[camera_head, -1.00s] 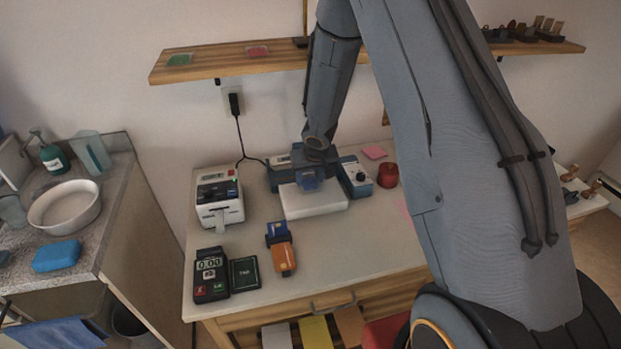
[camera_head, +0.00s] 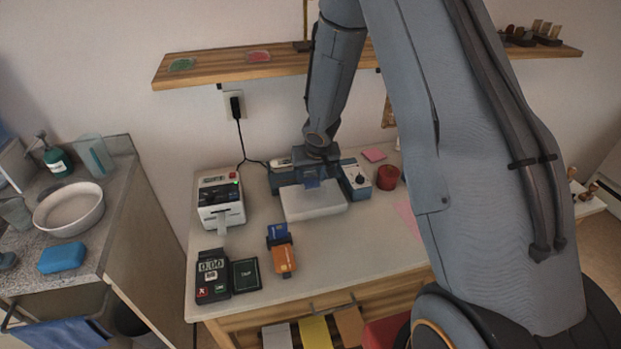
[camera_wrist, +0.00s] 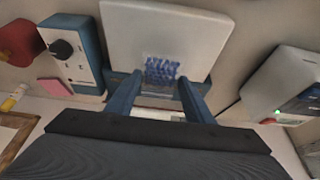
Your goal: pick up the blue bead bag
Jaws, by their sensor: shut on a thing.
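The blue bead bag (camera_wrist: 161,70) is a small clear packet with blue contents. It shows between the two fingertips of my gripper (camera_wrist: 160,79) in the wrist view, over the white platform. In the head view the bag (camera_head: 312,183) is a small blue patch just below my gripper (camera_head: 313,174), at the back of the white platform (camera_head: 315,205). My gripper is shut on the bag. The fingers partly hide its edges, and I cannot tell whether it is clear of the surface.
A white printer (camera_head: 220,204) stands left of the platform. A blue-sided box with a knob (camera_head: 355,179) and a red round container (camera_head: 387,178) stand right. A card terminal (camera_head: 212,277), black box (camera_head: 245,274) and orange device (camera_head: 282,258) lie in front. A wooden shelf (camera_head: 215,68) is above.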

